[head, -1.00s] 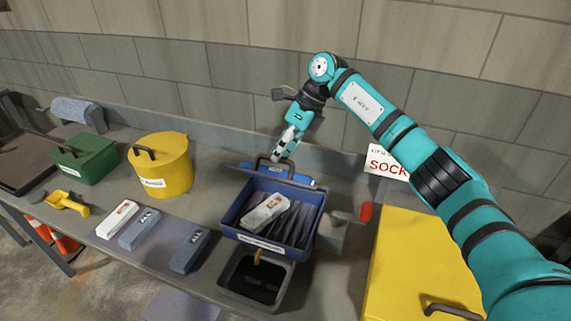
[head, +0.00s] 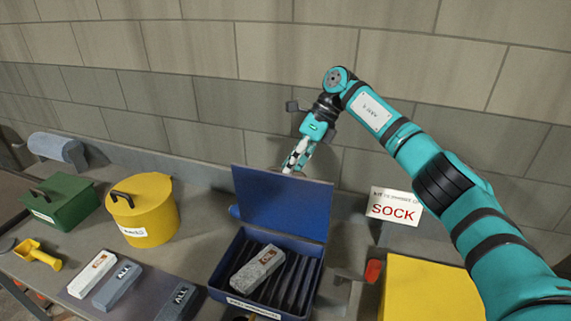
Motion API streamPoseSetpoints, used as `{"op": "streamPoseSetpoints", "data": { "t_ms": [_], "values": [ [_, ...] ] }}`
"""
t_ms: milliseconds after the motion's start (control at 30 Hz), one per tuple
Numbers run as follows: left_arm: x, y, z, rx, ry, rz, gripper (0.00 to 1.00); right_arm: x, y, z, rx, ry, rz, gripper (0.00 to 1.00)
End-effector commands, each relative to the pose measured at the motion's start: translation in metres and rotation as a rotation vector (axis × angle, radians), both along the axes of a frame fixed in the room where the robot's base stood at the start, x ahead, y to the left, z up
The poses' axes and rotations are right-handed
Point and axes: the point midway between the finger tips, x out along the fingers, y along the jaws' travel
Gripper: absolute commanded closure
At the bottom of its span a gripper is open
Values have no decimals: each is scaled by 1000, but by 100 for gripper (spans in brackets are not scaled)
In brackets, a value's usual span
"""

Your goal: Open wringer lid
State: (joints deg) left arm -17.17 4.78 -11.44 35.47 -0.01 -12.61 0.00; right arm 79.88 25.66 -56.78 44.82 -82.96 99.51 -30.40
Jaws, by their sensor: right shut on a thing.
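The wringer is a blue box (head: 312,285) with a dark ribbed inside and a grey block (head: 257,268) lying in it. Its blue lid (head: 283,205) stands raised at the back of the box, inner face towards me. My right gripper (head: 289,170) is at the lid's top edge, its fingertips partly hidden behind it. It is shut on the lid's handle, which the lid hides now. My left gripper is not in view.
Left of the wringer stand a yellow lidded bucket (head: 150,212) and a green box (head: 62,202). Several blocks (head: 117,286) lie in front. A SOCK sign (head: 394,206), a red piece (head: 373,270) and a yellow box (head: 428,290) are at right. A block wall closes the back.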

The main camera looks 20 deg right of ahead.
Motion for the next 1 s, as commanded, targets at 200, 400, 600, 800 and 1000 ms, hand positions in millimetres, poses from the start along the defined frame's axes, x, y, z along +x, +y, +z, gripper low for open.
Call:
{"op": "streamPoseSetpoints", "data": {
  "t_ms": [200, 400, 600, 800, 1000],
  "values": [
    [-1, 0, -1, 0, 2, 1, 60, -3, -5, -16, -12, 34, 2, 100],
    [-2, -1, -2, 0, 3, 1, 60, -4, -4, -16, -12, 34, 3, 100],
    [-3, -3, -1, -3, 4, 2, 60, -3, -4, -14, -8, 31, 2, 70],
    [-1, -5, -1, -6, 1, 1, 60, -2, -3, -11, -4, 26, 3, 64],
    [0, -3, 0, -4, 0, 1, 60, -1, -7, -3, -1, 23, 1, 64]
  ]
}}
